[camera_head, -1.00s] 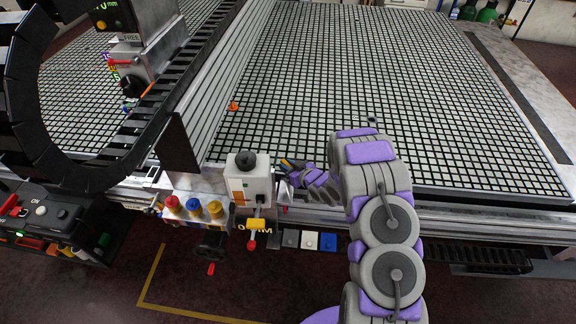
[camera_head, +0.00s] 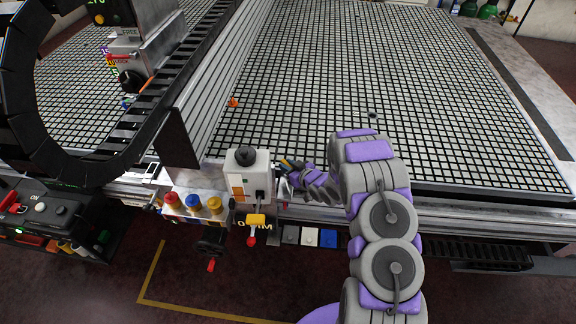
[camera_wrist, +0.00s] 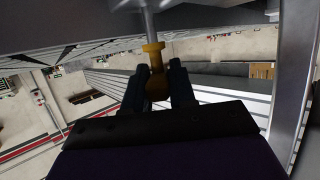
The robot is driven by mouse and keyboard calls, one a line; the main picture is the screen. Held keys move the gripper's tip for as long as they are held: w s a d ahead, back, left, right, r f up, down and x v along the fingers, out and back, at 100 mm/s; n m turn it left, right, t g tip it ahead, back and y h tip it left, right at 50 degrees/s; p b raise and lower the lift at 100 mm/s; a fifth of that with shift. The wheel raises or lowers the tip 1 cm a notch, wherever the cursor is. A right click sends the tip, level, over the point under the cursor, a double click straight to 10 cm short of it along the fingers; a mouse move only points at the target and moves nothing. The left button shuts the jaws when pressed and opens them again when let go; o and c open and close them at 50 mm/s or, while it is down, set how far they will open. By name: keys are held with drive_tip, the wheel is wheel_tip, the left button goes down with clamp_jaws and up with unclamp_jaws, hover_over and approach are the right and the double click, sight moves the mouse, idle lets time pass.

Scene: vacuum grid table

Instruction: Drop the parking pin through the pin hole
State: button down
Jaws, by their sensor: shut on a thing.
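The parking pin shows in the wrist view as a brass-coloured knob (camera_wrist: 153,54) with a silver shaft that reaches up out of the frame's top. My gripper (camera_wrist: 158,76) is shut on the brass part, with a dark finger on each side. In the head view my gripper (camera_head: 286,167) is small, just right of the white control box (camera_head: 248,176) at the table's front edge. The pin is hard to make out there. I cannot identify the pin hole in either view, nor tell whether the shaft's end is in anything.
The gridded table (camera_head: 400,70) fills the back. The gantry beam (camera_head: 208,85) runs along its left, with a cable chain (camera_head: 40,130). A small orange piece (camera_head: 233,102) lies on the grid. Red, blue and yellow knobs (camera_head: 193,203) and a black crank (camera_head: 211,243) stick out in front.

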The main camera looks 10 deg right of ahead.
drive_tip(key=shift+f+b, duration=0.5)
drive_tip(key=shift+f, duration=0.9)
drive_tip(key=shift+r, duration=0.2)
